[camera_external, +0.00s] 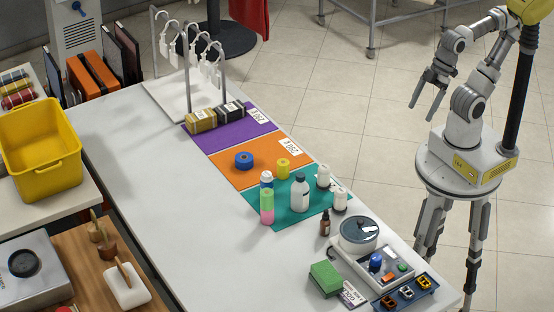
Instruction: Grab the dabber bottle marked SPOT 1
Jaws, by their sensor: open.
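Several bottles and containers stand on or by the teal mat (284,222) on the white counter. They include a large white bottle with a grey cap (300,194), a small white bottle (323,177), another small white bottle (340,201), a blue-and-white bottle (266,180) and a pink-and-green cylinder (267,207). A small dark bottle (325,224) stands just off the mat. The labels are too small to read, so I cannot tell which is marked SPOT 1. My gripper (423,108) is open and empty, raised right of the counter, well apart from the bottles.
A yellow roll (283,169) and blue tape roll (244,160) sit by the orange mat (232,178). A white hook stand (183,95) is at the back. A device with a round lid (358,232), green block (326,277) and blue tray (408,293) crowd the front. The counter's left side is clear.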

